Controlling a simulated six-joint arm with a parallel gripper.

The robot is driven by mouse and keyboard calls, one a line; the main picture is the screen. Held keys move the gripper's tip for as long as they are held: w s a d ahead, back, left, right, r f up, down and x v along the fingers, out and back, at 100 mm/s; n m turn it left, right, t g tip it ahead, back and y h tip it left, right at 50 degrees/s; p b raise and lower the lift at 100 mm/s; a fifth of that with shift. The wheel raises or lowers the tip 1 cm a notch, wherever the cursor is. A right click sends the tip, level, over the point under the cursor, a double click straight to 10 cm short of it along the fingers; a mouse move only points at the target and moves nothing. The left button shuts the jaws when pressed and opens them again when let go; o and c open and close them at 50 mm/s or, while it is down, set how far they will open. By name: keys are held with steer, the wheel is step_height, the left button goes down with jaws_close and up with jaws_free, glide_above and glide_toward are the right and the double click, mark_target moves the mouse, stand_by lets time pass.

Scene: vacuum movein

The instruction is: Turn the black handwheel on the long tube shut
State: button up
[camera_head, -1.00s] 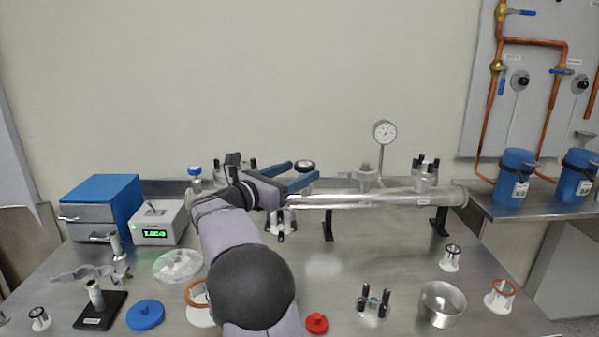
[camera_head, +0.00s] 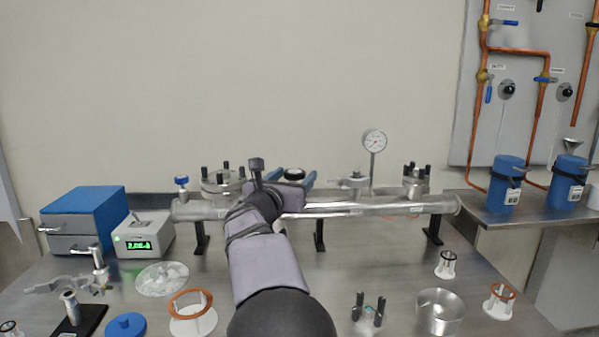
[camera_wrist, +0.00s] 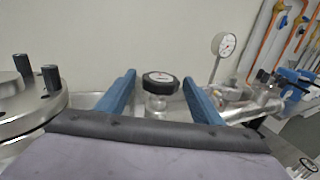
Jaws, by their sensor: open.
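The long tube (camera_head: 375,210) is a shiny metal pipe lying left to right on black stands across the bench. The black handwheel (camera_head: 294,175) sits on top near the tube's middle, behind my arm in the head view. In the wrist view the handwheel (camera_wrist: 159,77) is a black disc with a pale centre on a clear or metal stem. My gripper (camera_wrist: 159,88) is open, with one blue finger to the left of the handwheel and one to the right. Both fingers look apart from it. In the head view my gripper (camera_head: 290,179) is partly hidden by my wrist.
A dial gauge (camera_head: 374,142) rises from the tube to the right. A bolted flange (camera_head: 223,183) and a blue-knobbed valve (camera_head: 182,183) stand on the left. A blue drawer box (camera_head: 85,220) and a green-display meter (camera_head: 144,238) stand farther left. Rings and cups lie in front.

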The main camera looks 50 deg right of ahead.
steer(key=shift+x, duration=2.3)
steer(key=shift+c, duration=0.5)
steer(key=shift+p, duration=0.4)
steer(key=c, duration=1)
